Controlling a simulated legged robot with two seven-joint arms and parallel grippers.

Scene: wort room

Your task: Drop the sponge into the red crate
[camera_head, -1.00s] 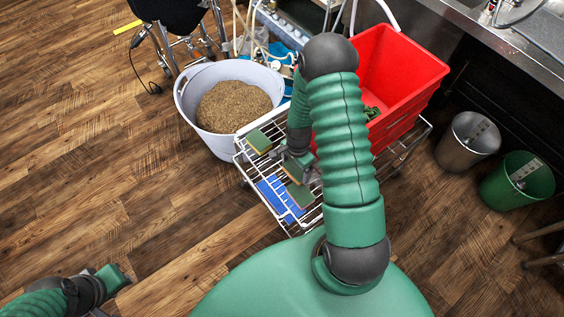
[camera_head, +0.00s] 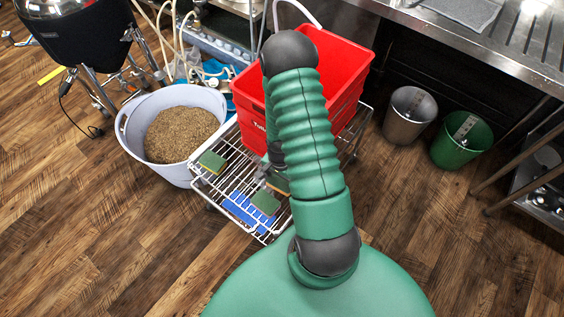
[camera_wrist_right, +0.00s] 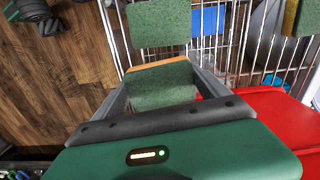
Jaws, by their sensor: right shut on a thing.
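My right gripper (camera_head: 268,177) is shut on a green sponge with a tan layer (camera_head: 279,184), just above the wire rack. In the right wrist view the held sponge (camera_wrist_right: 162,86) sits between the two fingers. The red crate (camera_head: 352,62) stands at the rack's back; my right arm hides part of it. A second sponge (camera_head: 265,202) lies on the rack in front of the gripper, and a third (camera_head: 211,161) lies at its left. The crate's red rim (camera_wrist_right: 275,106) shows at the right of the wrist view. My left gripper is not seen in the head view.
The wire rack (camera_head: 229,183) also bears a flat blue thing (camera_head: 241,212). A white tub of brown grain (camera_head: 130,138) stands left of it. A grey bin (camera_head: 405,128) and a green bin (camera_head: 450,155) stand at right.

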